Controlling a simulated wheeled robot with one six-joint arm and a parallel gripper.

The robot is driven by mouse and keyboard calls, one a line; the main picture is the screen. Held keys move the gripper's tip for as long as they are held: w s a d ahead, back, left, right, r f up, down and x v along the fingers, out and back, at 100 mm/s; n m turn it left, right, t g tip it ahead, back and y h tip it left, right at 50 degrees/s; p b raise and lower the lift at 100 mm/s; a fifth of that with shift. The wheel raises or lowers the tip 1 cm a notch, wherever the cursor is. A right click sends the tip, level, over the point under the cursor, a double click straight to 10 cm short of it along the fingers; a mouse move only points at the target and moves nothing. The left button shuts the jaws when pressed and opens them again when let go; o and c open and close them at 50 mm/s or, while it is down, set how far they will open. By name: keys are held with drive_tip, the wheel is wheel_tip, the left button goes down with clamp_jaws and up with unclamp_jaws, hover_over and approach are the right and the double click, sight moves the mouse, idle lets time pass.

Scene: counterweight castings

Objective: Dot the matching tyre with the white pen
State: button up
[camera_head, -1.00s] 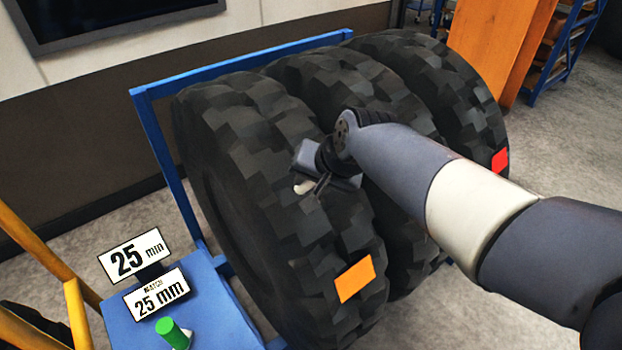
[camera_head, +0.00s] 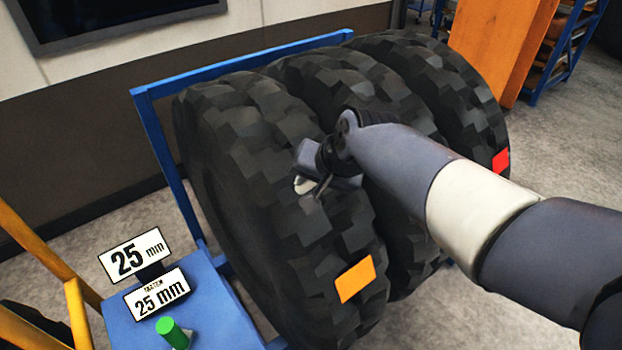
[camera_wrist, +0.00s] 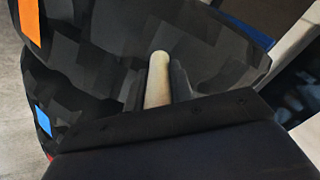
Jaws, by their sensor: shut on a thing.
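My gripper (camera_head: 318,186) is shut on the white pen (camera_head: 303,185), over the tread of the nearest tyre (camera_head: 245,150), which bears an orange label (camera_head: 355,279). In the wrist view the pen (camera_wrist: 158,78) stands between the fingers and points at the dark tread; whether its tip touches the rubber I cannot tell. The middle tyre (camera_head: 340,85) is partly behind my arm. The far tyre (camera_head: 440,75) bears a red label (camera_head: 500,160). A card reading 25 mm (camera_head: 134,255) stands above a second card (camera_head: 157,295), also reading 25 mm. No white dot shows on the visible treads.
The tyres stand in a blue frame rack (camera_head: 165,150). A green marker or knob (camera_head: 172,332) stands on the blue surface (camera_head: 220,305) below the cards. A yellow rail (camera_head: 78,310) is at lower left. An orange panel (camera_head: 500,45) and shelving (camera_head: 565,50) stand behind right.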

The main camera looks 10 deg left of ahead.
drive_tip(key=shift+w+a+f+b, duration=0.25)
drive_tip(key=shift+a+f+b, duration=0.1)
drive_tip(key=shift+f, duration=0.25)
idle(0.9)
drive_tip(key=shift+d+r, duration=0.1)
drive_tip(key=shift+r, duration=0.05)
drive_tip(key=shift+p+v, duration=1.6)
drive_tip(key=shift+v, duration=1.3)
drive_tip(key=shift+w, duration=0.1)
